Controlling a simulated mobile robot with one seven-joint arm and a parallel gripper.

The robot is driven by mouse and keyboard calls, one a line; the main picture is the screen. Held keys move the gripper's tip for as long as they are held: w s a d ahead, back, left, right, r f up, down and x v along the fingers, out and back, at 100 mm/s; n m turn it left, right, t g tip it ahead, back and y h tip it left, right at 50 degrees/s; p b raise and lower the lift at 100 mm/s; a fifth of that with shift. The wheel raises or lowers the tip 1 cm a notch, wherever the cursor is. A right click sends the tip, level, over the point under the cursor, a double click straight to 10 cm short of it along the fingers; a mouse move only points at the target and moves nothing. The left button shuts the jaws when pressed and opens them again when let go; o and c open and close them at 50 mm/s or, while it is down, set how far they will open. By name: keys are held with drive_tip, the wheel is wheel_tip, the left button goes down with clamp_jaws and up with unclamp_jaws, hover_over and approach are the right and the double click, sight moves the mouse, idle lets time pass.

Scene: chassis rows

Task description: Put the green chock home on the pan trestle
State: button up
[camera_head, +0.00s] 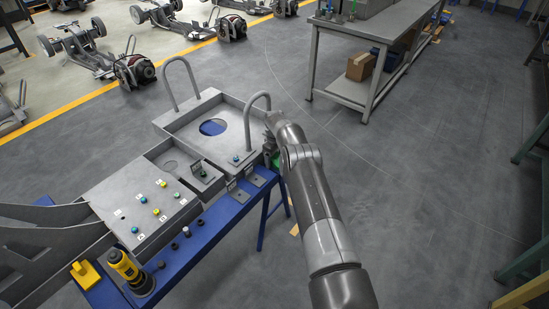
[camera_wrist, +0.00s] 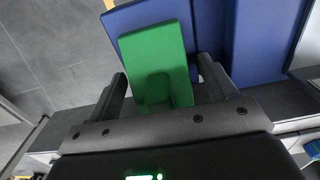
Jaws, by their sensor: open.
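The green chock (camera_wrist: 153,58) fills the middle of the wrist view, on or just above a blue surface (camera_wrist: 183,12). My gripper (camera_wrist: 162,68) is open, with one finger on each side of the chock; I cannot tell if either touches it. In the head view only a sliver of the green chock (camera_head: 276,161) shows beside my gripper (camera_head: 271,150), at the right end of the blue trestle (camera_head: 228,211). My wrist hides most of that spot. The grey pan (camera_head: 168,124), with two hoop handles, sits on the trestle just left of my gripper.
A grey panel box with coloured knobs (camera_head: 125,205), a yellow-black tool (camera_head: 128,268) and a yellow block (camera_head: 85,274) stand along the trestle's left part. A grey workbench (camera_head: 345,90) with a cardboard box (camera_head: 361,67) stands behind right. The floor between is clear.

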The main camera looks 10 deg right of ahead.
wheel_tip(320, 180, up, 11)
drive_tip(key=shift+f, duration=0.1)
idle(0.7)
